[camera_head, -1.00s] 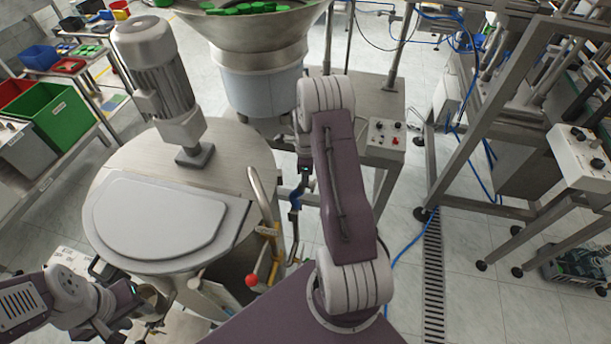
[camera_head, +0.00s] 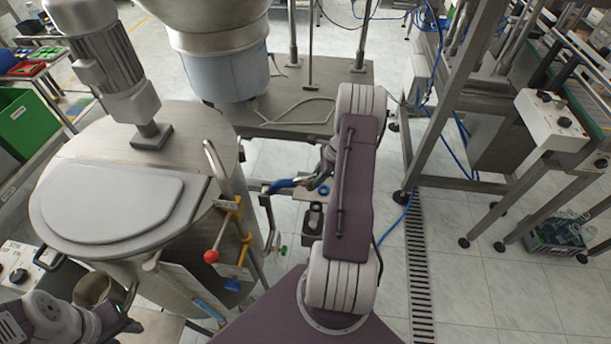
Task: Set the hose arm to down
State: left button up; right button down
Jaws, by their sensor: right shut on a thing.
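A bent metal arm with a blue grip (camera_head: 287,185), which looks like the hose arm, reaches right from beside the round steel tank (camera_head: 190,118). It lies nearly level, with its blue part leading to my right gripper (camera_head: 318,186). My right gripper is shut on its end; the fingers are small and partly hidden by my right forearm. My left gripper (camera_head: 130,318) is at the lower left, below the tank's front, partly hidden by its own arm. I cannot tell whether it is open or shut.
A curved steel pipe (camera_head: 215,163) and a red-ball lever (camera_head: 211,256) stand at the tank's right side. A steel table (camera_head: 300,118) with a hopper is behind. A steel frame (camera_head: 425,160) stands right.

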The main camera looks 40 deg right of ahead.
jog(key=s+d+f+t+y+b, duration=0.1)
jog(key=f+t+y+b, duration=0.1)
jog(key=f+b, duration=0.4)
jog(key=s+d+f+t+y+b, duration=0.1)
jog(key=s+f+t+b, duration=0.1)
jog(key=f+b, duration=0.5)
jog(key=shift+s+d+f+y, duration=0.3)
jog(key=shift+f+y, duration=0.1)
jog(key=shift+f, duration=0.35)
jog(key=shift+w, duration=0.1)
jog(key=c, duration=1.4)
grip_release()
jog(key=shift+o, duration=1.1)
jog(key=shift+w+a, duration=0.1)
jog(key=v, duration=0.9)
jog(key=shift+p, duration=0.35)
